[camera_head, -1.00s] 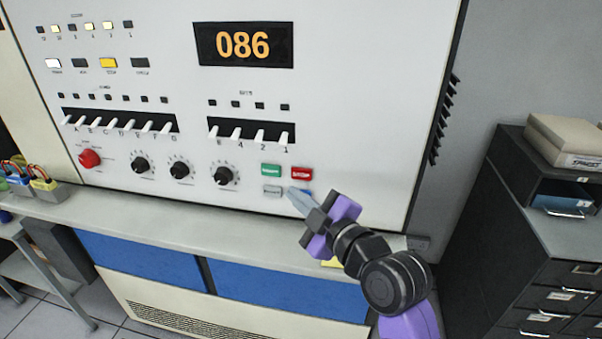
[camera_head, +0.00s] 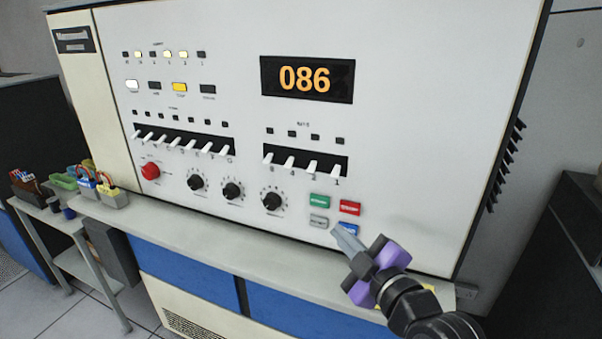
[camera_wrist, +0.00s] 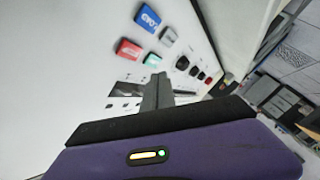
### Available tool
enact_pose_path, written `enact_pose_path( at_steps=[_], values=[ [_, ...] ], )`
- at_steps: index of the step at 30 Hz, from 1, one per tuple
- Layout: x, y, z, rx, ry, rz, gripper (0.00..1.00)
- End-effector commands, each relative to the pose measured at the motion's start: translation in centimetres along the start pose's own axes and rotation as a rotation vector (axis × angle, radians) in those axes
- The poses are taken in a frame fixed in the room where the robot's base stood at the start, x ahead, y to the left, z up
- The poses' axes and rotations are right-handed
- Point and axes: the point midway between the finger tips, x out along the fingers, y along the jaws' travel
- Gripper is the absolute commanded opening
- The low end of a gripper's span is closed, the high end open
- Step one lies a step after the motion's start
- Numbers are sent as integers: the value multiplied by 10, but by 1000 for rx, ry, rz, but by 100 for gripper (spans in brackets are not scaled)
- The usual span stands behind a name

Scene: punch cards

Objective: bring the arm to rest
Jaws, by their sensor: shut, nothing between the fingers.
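My gripper (camera_head: 347,238) is at the lower right of the control panel (camera_head: 420,130) in the head view. Its grey fingers are together and hold nothing. Their tips appear just below the grey button (camera_head: 319,221) and beside the blue button (camera_head: 348,229); whether they touch the panel cannot be told there. In the wrist view the shut fingers (camera_wrist: 158,92) point toward the panel, with the red (camera_wrist: 128,48), green (camera_wrist: 152,60) and blue (camera_wrist: 148,18) buttons ahead, apart from them. The display (camera_head: 307,79) reads 086.
A grey ledge (camera_head: 220,230) runs below the panel. Small coloured bins (camera_head: 110,193) with cables stand at the left on a side table. A dark cabinet (camera_head: 560,260) stands at the right. Knobs (camera_head: 232,190) and a red knob (camera_head: 151,171) stick out of the panel.

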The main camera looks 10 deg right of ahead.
Motion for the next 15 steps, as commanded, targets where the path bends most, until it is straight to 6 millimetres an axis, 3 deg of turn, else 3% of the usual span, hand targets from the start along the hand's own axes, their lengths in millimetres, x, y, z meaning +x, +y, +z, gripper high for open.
enact_pose_path(
  at_steps=[5,8,11,15],
  values=[
    [0,7,-2,68,11,27,0],
    [-3,25,-10,151,38,96,0],
    [-14,38,-16,247,76,169,0],
    [-40,30,-7,363,101,225,0]
  ],
)
